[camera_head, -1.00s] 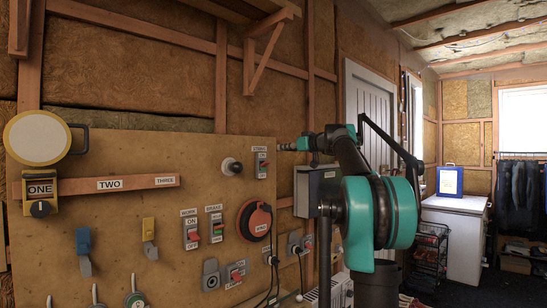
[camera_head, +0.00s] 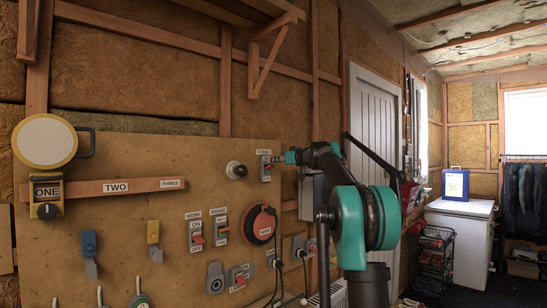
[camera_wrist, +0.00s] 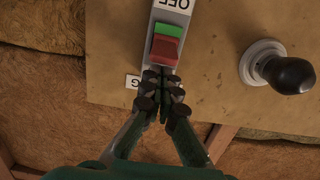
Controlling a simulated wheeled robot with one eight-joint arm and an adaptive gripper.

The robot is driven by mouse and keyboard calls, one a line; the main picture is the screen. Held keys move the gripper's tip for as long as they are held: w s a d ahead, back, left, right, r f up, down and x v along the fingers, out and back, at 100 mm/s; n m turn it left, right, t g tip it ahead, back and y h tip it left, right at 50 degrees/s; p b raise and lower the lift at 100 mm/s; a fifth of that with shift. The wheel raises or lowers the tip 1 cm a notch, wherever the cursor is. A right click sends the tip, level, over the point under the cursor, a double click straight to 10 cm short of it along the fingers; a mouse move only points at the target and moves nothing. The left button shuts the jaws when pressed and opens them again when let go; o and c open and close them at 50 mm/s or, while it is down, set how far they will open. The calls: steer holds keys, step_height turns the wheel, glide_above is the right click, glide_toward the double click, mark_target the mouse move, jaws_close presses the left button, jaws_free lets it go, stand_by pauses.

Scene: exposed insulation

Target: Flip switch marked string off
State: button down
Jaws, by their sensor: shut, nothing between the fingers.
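The string switch (camera_head: 266,169) is a small grey plate at the upper right of the wooden board, under a label reading STRING. In the wrist view its rocker (camera_wrist: 166,44) shows a green part and a red part, with OFF printed upside down at the top edge and a cut-off label ending in NG at its left. My gripper (camera_wrist: 163,98) is shut and empty, its fingertips over the plate just below the red part. I cannot tell whether they touch it. In the head view my gripper (camera_head: 280,159) reaches the switch's right side and partly covers it.
A round black knob on a white base (camera_wrist: 283,72) sits beside the switch; the head view shows it too (camera_head: 236,170). Work and brake switches (camera_head: 195,229) and a red-orange round device (camera_head: 259,225) are lower on the board. A grey box (camera_head: 312,195) is right of the board.

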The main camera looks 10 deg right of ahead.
mark_target(273, 166)
steer(key=shift+f, duration=0.25)
steer(key=shift+s+d, duration=0.1)
steer(key=shift+s+f+t+y, duration=0.1)
steer(key=shift+f+t+y, duration=0.2)
steer(key=shift+t, duration=0.2)
steer(key=shift+s+d+f+t+y, duration=0.2)
steer(key=shift+f+t+y, duration=0.45)
steer(key=shift+t, duration=0.25)
steer(key=shift+d+f+t+y, duration=0.1)
steer(key=shift+f+t+y, duration=0.55)
steer(key=shift+t+y, duration=0.3)
steer(key=shift+s, duration=0.1)
steer(key=shift+r, duration=0.1)
